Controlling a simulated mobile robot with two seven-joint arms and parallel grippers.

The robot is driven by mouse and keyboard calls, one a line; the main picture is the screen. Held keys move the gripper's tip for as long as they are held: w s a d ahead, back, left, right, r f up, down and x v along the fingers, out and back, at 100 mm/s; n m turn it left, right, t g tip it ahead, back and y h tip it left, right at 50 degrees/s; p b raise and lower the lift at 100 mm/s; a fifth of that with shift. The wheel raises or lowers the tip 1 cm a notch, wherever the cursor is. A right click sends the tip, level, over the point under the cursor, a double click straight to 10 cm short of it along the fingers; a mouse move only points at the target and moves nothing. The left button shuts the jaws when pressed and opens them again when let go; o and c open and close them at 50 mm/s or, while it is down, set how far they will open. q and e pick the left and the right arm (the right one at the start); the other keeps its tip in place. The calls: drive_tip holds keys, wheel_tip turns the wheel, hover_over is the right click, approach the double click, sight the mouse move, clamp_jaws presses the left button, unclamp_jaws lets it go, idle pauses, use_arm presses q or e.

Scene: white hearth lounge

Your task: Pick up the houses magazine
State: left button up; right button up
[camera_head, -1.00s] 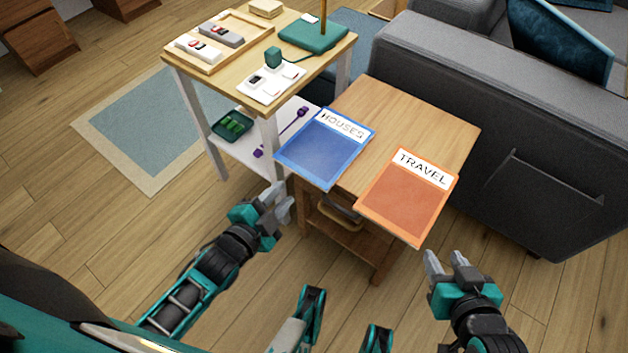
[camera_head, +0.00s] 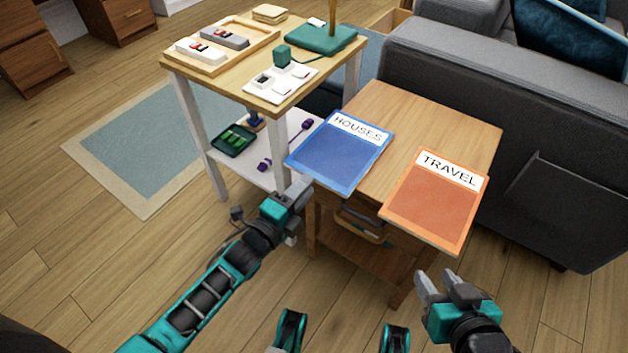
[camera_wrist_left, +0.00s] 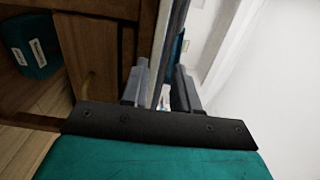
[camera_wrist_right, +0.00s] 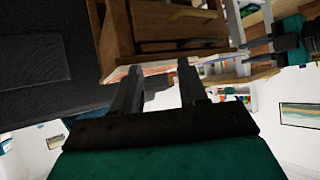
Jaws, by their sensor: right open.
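The blue houses magazine (camera_head: 340,155) lies flat on the wooden side table (camera_head: 405,125), its near edge overhanging the table's front. My left gripper (camera_head: 303,190) is at the magazine's near left corner. In the left wrist view, a thin edge-on sheet, seemingly the magazine (camera_wrist_left: 172,50), runs between the fingers of my left gripper (camera_wrist_left: 161,85). These fingers stand apart, and I see no clear grip. My right gripper (camera_head: 450,285) is open and empty, low in front of the orange travel magazine (camera_head: 435,205). It also shows open in the right wrist view (camera_wrist_right: 160,85).
A white-legged shelf table (camera_head: 215,85) with trays and gadgets stands left of the side table. A grey sofa (camera_head: 480,100) is close on the right. A drawer handle (camera_head: 362,225) juts from the side table's front. The wood floor in front is open.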

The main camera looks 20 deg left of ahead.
sight(312, 173)
use_arm(q)
drive_tip(key=shift+b+x, duration=0.3)
drive_tip(key=shift+x, duration=1.3)
use_arm(e)
drive_tip(key=shift+w+a+r, duration=0.15)
drive_tip(key=shift+w+a, duration=0.2)
use_arm(q)
clamp_jaws()
use_arm(e)
drive_tip(key=shift+s+d, duration=0.1)
drive_tip(key=shift+s, duration=0.1)
use_arm(q)
drive_tip(key=shift+r, duration=0.15)
wheel_tip(312, 173, up, 3)
drive_tip(key=p, duration=0.2)
drive_tip(key=shift+p, duration=0.35)
drive_tip(key=shift+f, duration=0.3)
use_arm(e)
drive_tip(key=shift+w+r, duration=0.2)
drive_tip(key=shift+r, duration=1.05)
